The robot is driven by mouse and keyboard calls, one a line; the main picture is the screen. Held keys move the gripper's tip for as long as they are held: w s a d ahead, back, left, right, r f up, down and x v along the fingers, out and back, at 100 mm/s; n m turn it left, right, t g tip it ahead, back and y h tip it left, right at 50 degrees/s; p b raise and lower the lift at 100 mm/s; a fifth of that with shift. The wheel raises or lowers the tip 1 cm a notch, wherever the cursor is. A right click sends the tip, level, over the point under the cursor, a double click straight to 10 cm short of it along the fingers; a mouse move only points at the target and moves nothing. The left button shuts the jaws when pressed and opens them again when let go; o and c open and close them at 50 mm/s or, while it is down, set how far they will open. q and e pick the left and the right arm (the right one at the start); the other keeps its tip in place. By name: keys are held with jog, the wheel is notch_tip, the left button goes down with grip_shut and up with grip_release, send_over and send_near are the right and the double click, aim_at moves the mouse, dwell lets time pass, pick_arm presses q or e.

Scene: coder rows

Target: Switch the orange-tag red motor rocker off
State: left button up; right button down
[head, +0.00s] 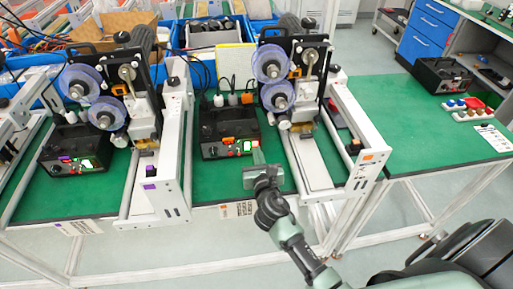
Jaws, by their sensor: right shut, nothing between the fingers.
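The black motor control box (228,125) with an orange tag (211,151) stands on the middle green bench, left of the orange-marked coder machine (315,110). Its front panel has small knobs and a lit green display. The red motor rocker is too small to make out, so I cannot tell its position. My right gripper (257,158) is shut and empty, just in front of the right end of that panel. I cannot tell whether it touches the panel. My left gripper is not in view.
Another coder machine (115,100) with a purple-tagged control box (68,150) stands on the left. White frame rails flank the orange-tag box on both sides. A third black box (442,76) and small coloured parts are on the right bench, whose green top (400,130) is mostly clear.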

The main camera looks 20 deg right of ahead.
jog(key=shift+w+d+r, duration=0.1)
jog(key=shift+w+d, duration=0.05)
jog(key=shift+w, duration=0.45)
jog(key=shift+w+r+p, duration=0.2)
jog(key=shift+r+p, duration=0.1)
jog(key=shift+p, duration=0.1)
jog(key=shift+w+d+f, duration=0.1)
jog(key=shift+w+f, duration=0.05)
